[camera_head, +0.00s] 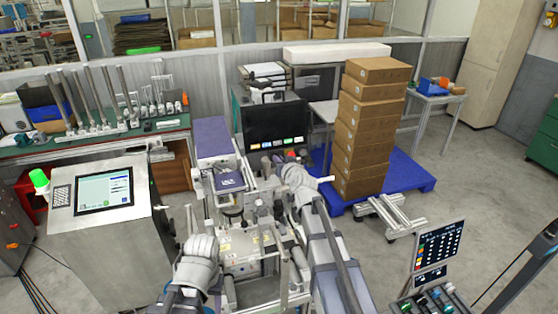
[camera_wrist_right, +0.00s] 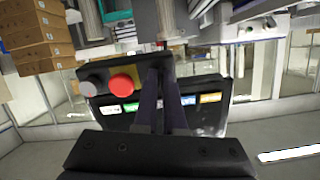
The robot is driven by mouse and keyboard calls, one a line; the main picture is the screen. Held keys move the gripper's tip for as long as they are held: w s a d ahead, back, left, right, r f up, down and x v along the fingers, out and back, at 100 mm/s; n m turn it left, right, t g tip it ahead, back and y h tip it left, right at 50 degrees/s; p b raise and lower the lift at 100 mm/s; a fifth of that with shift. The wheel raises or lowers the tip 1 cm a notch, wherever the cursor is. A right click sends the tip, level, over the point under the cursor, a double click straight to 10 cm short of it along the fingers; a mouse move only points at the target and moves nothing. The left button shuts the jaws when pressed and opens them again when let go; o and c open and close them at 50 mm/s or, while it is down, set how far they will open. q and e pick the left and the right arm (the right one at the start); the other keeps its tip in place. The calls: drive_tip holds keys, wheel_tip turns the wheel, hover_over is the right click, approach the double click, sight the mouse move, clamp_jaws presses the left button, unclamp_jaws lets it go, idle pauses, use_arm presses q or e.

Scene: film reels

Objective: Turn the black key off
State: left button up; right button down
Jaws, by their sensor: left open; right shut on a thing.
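My right gripper (camera_head: 273,164) is at the control panel below the dark screen. In the right wrist view its two dark fingers (camera_wrist_right: 160,68) are close together, shut on what appears to be the black key, which the fingers hide. A red push button (camera_wrist_right: 124,83) on a yellow plate (camera_wrist_right: 138,70) sits beside the fingers, with a grey knob (camera_wrist_right: 90,86) further left. The key's angle cannot be made out. My left gripper (camera_head: 201,218) is open and apart from the panel, at the lower left of the machine.
The dark screen (camera_head: 277,124) stands behind the panel, with coloured labels (camera_wrist_right: 187,100) along its edge. A touchscreen console (camera_head: 104,190) stands to the left. Stacked cardboard boxes (camera_head: 366,125) on a blue pallet (camera_head: 413,176) stand to the right. Open floor lies further right.

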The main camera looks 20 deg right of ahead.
drive_tip(key=shift+r+n, duration=0.1)
drive_tip(key=shift+n, duration=1.1)
drive_tip(key=shift+w, duration=0.1)
drive_tip(key=c, duration=1)
unclamp_jaws()
drive_tip(key=p+v, duration=0.2)
drive_tip(key=v, duration=0.5)
drive_tip(key=shift+s, duration=0.4)
